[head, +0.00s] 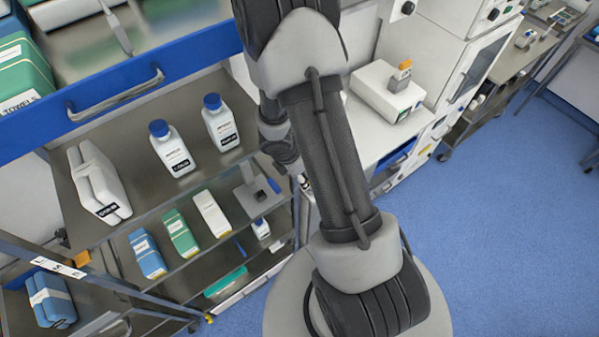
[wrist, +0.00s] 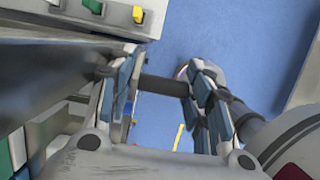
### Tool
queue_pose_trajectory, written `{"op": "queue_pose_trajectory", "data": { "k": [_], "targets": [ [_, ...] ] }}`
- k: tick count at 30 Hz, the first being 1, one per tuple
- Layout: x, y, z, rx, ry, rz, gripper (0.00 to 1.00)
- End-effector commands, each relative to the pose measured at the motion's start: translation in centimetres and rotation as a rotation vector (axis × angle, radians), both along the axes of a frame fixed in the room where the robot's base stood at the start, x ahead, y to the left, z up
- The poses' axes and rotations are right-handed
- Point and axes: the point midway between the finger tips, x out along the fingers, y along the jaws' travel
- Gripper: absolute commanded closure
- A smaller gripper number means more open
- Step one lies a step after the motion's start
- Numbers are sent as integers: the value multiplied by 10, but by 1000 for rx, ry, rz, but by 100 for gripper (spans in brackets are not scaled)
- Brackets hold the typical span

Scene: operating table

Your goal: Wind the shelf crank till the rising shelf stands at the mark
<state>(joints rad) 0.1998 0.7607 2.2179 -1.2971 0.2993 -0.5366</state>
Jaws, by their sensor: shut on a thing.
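In the wrist view my gripper (wrist: 163,92) has its two fingers at the ends of a dark round bar, the crank handle (wrist: 160,86), and is shut on it. In the head view my arm hides the crank and most of my gripper. A metal shelf (head: 150,202) carries two white bottles with blue caps (head: 172,149) and a white pack (head: 98,182). A white label strip (head: 58,267) and a small orange piece (head: 82,258) sit by the left post. I cannot tell which shelf rises or how it stands to the mark.
Lower shelves hold blue, green and white boxes (head: 180,233). A blue drawer front with a metal handle (head: 115,95) is above. White equipment (head: 388,92) stands on a counter behind my arm. Blue floor (head: 500,220) is clear at the right.

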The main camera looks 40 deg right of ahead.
Motion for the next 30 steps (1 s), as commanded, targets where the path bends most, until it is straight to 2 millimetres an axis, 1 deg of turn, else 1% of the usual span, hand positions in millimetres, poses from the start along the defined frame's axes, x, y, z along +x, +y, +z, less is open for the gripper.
{"op": "queue_pose_trajectory", "data": {
  "k": [1,24,25,30],
  "targets": [
    [-8,-6,0,-15,16,-20,77],
    [-8,-6,0,-16,17,-19,77],
    [-8,-6,0,-16,17,-19,53],
    [-8,-6,0,-16,17,-18,42]
  ]
}}
